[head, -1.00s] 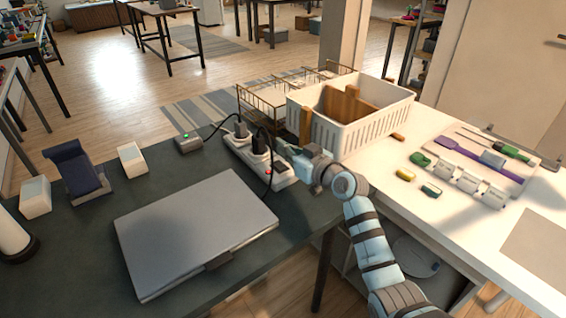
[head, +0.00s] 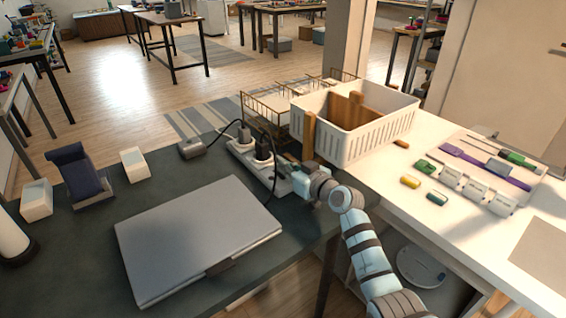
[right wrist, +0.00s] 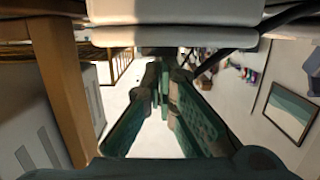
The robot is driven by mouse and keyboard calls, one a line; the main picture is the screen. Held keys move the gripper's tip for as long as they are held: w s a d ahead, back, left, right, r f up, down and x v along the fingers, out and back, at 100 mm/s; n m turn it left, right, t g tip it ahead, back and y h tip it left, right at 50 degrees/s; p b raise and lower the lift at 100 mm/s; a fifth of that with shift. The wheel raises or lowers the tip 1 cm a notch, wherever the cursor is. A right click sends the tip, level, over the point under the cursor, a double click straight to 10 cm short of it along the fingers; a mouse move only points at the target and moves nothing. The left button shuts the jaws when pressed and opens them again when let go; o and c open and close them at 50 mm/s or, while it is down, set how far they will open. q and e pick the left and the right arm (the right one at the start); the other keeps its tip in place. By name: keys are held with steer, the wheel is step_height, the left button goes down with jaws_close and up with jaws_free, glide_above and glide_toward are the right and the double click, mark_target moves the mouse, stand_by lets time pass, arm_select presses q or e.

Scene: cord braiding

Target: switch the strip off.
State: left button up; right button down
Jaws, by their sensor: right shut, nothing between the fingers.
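The white power strip (head: 240,154) lies near the right edge of the dark table, with black plugs (head: 262,152) in its sockets. I see no red light on it. My right gripper (head: 284,165) is shut and empty at the near end of the strip, beside the plugs. Its fingers hide part of that end, so I cannot tell if they touch it. In the right wrist view the fingers (right wrist: 162,68) converge below a pale block, probably the strip (right wrist: 175,12). My left gripper is not in view.
A grey adapter box (head: 191,148), its light dark, sits left of the strip on a black cord. A closed laptop (head: 195,235) lies in front. A white basket (head: 375,140) and wire rack (head: 268,108) stand behind my right gripper. A phone stand (head: 78,175) is at left.

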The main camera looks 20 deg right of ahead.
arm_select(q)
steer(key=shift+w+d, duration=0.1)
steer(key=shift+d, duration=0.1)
arm_select(e)
steer(key=shift+f, duration=0.1)
step_height(320, 180, up, 5)
steer(key=p, duration=0.4)
steer(key=shift+w+p, duration=0.1)
steer(key=shift+p, duration=0.2)
arm_select(q)
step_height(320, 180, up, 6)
steer(key=p, duration=0.2)
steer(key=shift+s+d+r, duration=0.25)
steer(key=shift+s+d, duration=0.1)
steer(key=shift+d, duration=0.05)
arm_select(e)
steer(key=r+v, duration=0.1)
steer(key=v, duration=0.8)
steer(key=shift+a, duration=0.1)
